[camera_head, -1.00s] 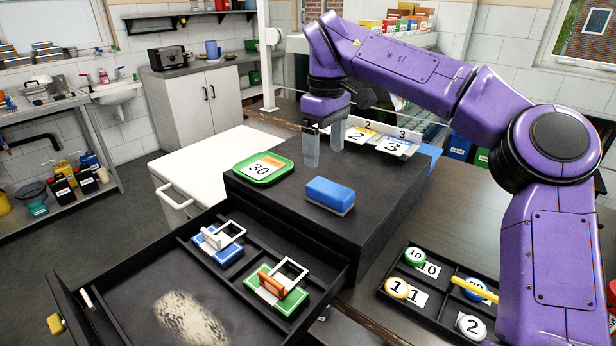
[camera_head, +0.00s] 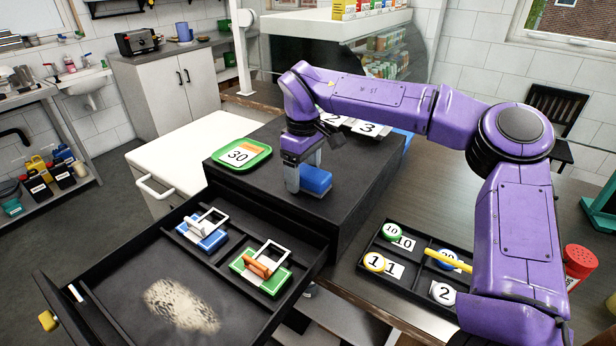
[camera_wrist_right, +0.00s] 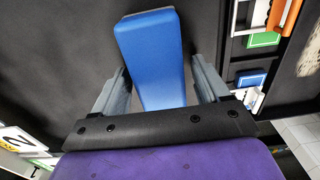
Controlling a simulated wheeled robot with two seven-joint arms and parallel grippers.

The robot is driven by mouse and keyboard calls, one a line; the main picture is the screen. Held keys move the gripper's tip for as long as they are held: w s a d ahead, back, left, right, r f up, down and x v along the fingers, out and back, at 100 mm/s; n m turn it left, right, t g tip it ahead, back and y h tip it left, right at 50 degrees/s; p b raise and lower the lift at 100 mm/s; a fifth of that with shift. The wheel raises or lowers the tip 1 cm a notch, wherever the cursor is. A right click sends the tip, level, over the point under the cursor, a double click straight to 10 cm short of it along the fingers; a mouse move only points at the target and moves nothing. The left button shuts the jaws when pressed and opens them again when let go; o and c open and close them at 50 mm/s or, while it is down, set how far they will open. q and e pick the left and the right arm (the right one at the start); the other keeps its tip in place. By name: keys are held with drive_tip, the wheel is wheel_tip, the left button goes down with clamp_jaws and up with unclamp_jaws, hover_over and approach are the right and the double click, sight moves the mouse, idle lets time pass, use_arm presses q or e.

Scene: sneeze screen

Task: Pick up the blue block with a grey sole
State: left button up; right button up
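The blue block (camera_head: 316,179) lies on the black cabinet top; its grey sole is mostly hidden in the head view. In the right wrist view the blue block (camera_wrist_right: 154,58) lies between the two grey fingers, with a gap on at least the right side. My right gripper (camera_head: 303,181) is lowered over the block, with one finger at its left side. In the right wrist view the right gripper (camera_wrist_right: 160,88) is open, its fingers on either side of the block. My left gripper is not in view.
A green tray (camera_head: 212,155) with a 30 card lies at the cabinet's left. An open drawer (camera_head: 130,262) below holds two handled stamps. A black compartment tray (camera_head: 408,307) with numbered discs stands at the right. Numbered cards (camera_head: 367,128) lie behind the gripper.

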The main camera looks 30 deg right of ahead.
drive_tip(key=shift+w, duration=0.1)
drive_tip(key=c, duration=0.8)
drive_tip(key=shift+r, duration=0.25)
wheel_tip(320, 180, up, 2)
drive_tip(key=shift+r+b, duration=0.15)
drive_tip(key=shift+b, duration=0.15)
drive_tip(key=s+a+r+b, duration=0.1)
drive_tip(key=s+r+b, duration=0.1)
drive_tip(key=s+r, duration=0.1)
drive_tip(key=s+a+r+b, duration=0.2)
drive_tip(key=s+r, duration=0.1)
drive_tip(key=s, duration=0.3)
drive_tip(key=s+a+r+b, duration=0.1)
drive_tip(key=s+r+b, duration=0.1)
drive_tip(key=s+r, duration=0.2)
drive_tip(key=shift+s+a+r, duration=0.1)
drive_tip(key=shift+s+a, duration=0.1)
drive_tip(key=shift+s, duration=0.05)
